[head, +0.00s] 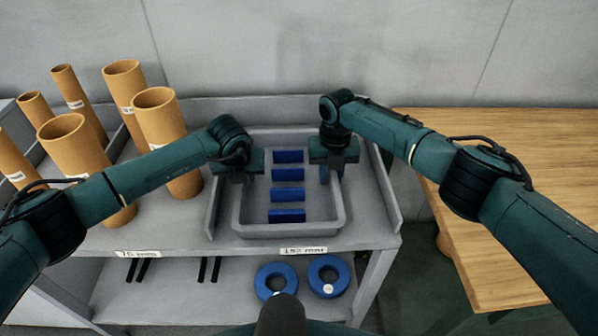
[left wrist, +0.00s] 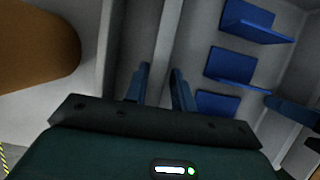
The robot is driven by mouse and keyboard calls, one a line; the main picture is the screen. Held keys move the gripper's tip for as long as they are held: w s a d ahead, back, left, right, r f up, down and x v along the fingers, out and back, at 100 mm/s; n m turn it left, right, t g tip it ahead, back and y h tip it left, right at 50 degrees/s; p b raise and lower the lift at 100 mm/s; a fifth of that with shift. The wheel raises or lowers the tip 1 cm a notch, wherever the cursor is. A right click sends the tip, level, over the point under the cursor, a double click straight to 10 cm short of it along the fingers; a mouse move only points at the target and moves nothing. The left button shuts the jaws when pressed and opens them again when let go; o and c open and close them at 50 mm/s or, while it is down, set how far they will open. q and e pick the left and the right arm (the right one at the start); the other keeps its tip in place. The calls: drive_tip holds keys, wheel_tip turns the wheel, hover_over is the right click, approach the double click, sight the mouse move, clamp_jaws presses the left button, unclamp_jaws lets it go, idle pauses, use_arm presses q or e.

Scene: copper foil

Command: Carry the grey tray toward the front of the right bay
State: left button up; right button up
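The grey tray (head: 240,215) is in the right bay, its near edge close to the shelf's front edge. My right gripper (head: 332,172) is shut on the right wall, one finger inside and one outside. Whether the tray is just above the shelf or touching it is hard to see.
Several cardboard tubes (head: 160,118) stand in the left bay. A raised divider (head: 218,185) is left of the tray, and a side panel (head: 383,190) right of it. Blue rings (head: 276,280) lie on the lower shelf. A wooden table (head: 500,240) is at the right.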

use_arm(q)
drive_tip(key=shift+r, duration=0.15)
use_arm(e)
drive_tip(key=shift+r, duration=0.25)
use_arm(q)
drive_tip(key=v, duration=1.1)
drive_tip(key=shift+s+r, duration=0.25)
drive_tip(key=shift+r, duration=0.1)
use_arm(e)
wheel_tip(320, 180, up, 12)
drive_tip(key=shift+f, duration=0.2)
